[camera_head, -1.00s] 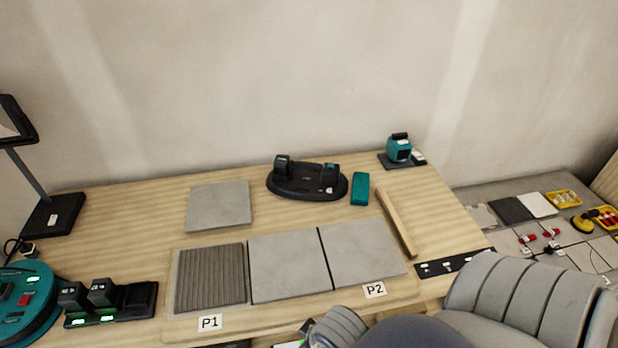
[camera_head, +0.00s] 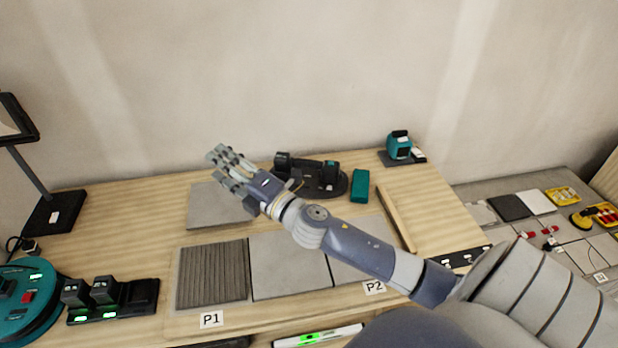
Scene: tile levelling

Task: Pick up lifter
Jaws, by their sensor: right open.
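A black oval-based device with a handle bar and two upright ends, which looks like the lifter (camera_head: 328,181), sits at the back middle of the wooden table (camera_head: 130,225). My right gripper (camera_head: 219,168) is open and empty, its fingers pointing left. My left gripper is out of view.
A ribbed bed (camera_head: 212,273) and grey tiles (camera_head: 288,265) lie in front, partly behind my right forearm. A teal block (camera_head: 360,185), a wooden strip (camera_head: 398,215) and a teal device (camera_head: 398,148) stand to the right. A charger (camera_head: 130,297) is front left.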

